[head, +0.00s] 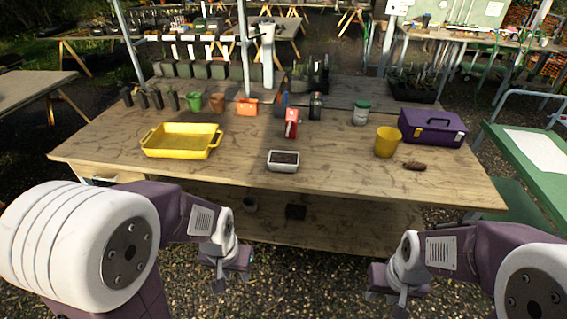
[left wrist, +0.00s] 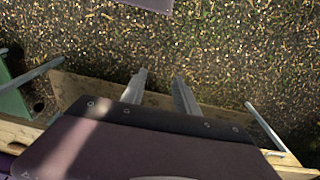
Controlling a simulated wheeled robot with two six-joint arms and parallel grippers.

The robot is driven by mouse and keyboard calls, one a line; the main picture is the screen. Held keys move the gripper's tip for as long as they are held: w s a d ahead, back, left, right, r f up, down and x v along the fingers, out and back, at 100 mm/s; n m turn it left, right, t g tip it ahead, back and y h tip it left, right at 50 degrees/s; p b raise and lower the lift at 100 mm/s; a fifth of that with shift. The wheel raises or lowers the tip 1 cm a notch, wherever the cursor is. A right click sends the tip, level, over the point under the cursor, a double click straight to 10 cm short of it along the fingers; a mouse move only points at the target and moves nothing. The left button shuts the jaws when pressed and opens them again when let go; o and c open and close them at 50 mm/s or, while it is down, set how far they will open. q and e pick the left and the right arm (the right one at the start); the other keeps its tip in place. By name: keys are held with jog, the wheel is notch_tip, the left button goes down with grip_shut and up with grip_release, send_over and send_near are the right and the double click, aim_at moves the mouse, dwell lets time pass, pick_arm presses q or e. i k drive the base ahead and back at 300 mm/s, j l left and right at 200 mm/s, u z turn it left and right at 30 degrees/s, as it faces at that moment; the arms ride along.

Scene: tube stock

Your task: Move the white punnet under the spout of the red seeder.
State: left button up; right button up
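The white punnet (head: 283,168) stands upright near the front middle of the wooden table, with dark soil-like filling. The red seeder (head: 292,117) stands just behind it and slightly right; its spout is too small to make out clearly. The punnet is in front of the seeder, apart from it. My left gripper (head: 232,283) hangs low in front of the table's front edge, empty; the left wrist view shows its two fingers (left wrist: 160,76) apart. My right gripper (head: 386,298) also hangs low in front of the table, to the right, with its fingers apparently apart and nothing between them.
On the table (head: 230,177) are a yellow tray (head: 181,153) at left, a yellow pot (head: 387,142), a brown lump (head: 414,166) and a purple toolbox (head: 432,127) at right. Small pots and a jar (head: 361,114) stand behind. The front strip around the punnet is clear.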

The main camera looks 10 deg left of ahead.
aim_at(278, 161)
jog(key=i+j+z, duration=0.25)
jog(key=i+j, duration=0.25)
jog(key=i, duration=0.25)
jog(key=i+j+z, duration=0.3)
jog(key=i+j, duration=0.35)
jog(key=i, duration=0.05)
